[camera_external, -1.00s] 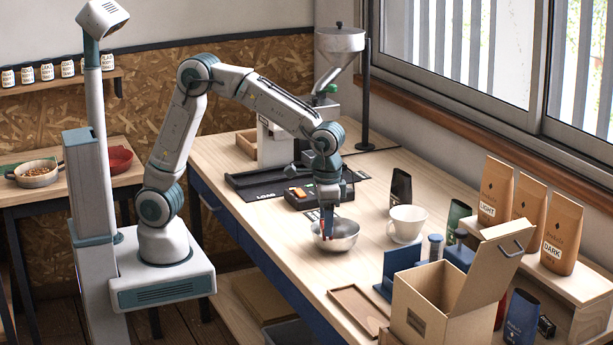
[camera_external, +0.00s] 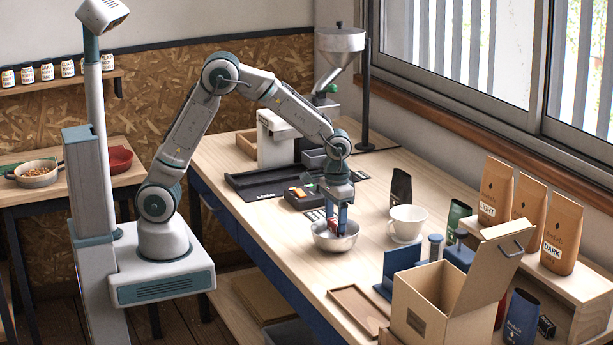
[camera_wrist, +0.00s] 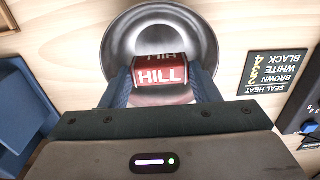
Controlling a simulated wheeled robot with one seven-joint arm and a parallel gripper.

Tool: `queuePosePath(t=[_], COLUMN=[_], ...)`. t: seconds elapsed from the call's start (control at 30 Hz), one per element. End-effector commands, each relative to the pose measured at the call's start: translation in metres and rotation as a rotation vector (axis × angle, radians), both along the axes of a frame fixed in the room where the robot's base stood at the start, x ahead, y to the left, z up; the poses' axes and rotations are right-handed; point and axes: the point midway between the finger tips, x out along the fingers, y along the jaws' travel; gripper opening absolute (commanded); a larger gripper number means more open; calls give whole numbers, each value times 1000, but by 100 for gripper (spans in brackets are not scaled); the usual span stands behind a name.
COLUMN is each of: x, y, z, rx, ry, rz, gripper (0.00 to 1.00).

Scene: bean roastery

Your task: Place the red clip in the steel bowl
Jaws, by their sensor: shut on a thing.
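The steel bowl (camera_external: 350,240) stands on the worktop near its front edge. It also shows in the wrist view (camera_wrist: 122,38), where my gripper partly covers it. My gripper (camera_external: 338,229) points down over the bowl, its fingertips at about rim height. The clip appears within the bowl's outline there. I cannot tell whether it touches the bowl's bottom.
A white cup (camera_external: 407,222) on a saucer stands right of the bowl. A wooden tray (camera_external: 357,309) and an open cardboard box (camera_external: 425,310) stand nearer the front. A dark box with coloured pieces (camera_external: 303,197) lies behind the bowl.

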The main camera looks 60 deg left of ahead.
Motion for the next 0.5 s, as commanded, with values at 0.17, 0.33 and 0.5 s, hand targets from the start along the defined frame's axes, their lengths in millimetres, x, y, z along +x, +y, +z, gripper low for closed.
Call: queuePosePath(t=[0.17, 0.33, 0.5], x=[-1, -1, 0], y=[0, 0, 0], z=[-26, -39, -39], rx=[2, 1, 1], ry=[5, 2, 1], rz=[0, -1, -1], gripper=[35, 35, 35])
